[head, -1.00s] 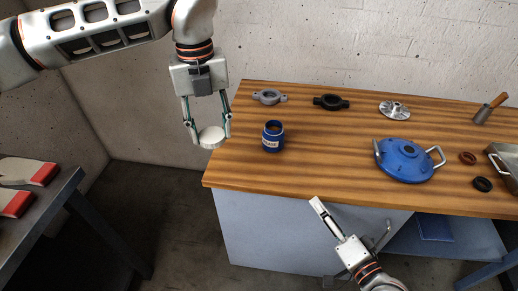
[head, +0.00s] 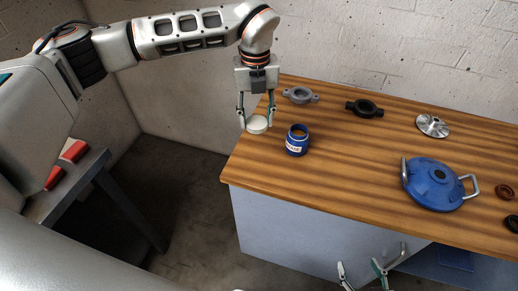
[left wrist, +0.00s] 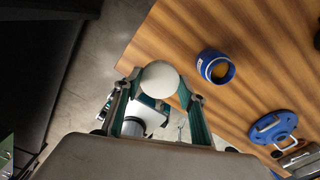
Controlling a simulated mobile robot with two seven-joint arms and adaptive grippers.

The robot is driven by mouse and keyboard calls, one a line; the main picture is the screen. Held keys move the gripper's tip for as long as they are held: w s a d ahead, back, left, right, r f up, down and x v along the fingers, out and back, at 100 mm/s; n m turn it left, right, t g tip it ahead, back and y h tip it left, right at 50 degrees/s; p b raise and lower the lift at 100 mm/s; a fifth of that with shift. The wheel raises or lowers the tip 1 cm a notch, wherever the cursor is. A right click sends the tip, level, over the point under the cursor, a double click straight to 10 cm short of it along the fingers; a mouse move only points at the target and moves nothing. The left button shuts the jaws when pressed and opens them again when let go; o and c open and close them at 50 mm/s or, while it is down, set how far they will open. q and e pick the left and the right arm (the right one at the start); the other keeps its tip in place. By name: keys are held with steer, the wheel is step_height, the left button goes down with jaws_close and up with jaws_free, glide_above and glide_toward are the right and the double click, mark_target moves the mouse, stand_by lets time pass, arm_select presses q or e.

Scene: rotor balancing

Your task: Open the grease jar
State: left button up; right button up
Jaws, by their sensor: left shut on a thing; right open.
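The grease jar (head: 297,145) is a small blue jar with a white label. It stands upright on the wooden bench near its left end, with its mouth uncovered. Its yellowish contents show in the left wrist view (left wrist: 219,70). My left gripper (head: 257,118) is shut on a round white lid (head: 257,125), held to the left of the jar near the bench's left edge and apart from the jar. The lid also shows between the fingers in the left wrist view (left wrist: 160,77). My right gripper (head: 362,275) is open and empty at the bottom of the head view, in front of the bench.
On the wooden bench (head: 330,195), a grey flanged part (head: 300,96), a black flanged part (head: 365,108) and a silver disc part (head: 432,126) stand behind. A blue housing with handles (head: 436,185) is at right, with dark rings beyond. The bench front-left is clear.

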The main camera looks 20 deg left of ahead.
mark_target(257, 157)
arm_select(q)
step_height(257, 157, down, 13)
steer(key=shift+d+f+p, duration=0.1)
steer(key=shift+f+p, duration=0.05)
steer(key=shift+p, duration=0.2)
steer(key=shift+f, duration=0.15)
steer(key=o, duration=1.2)
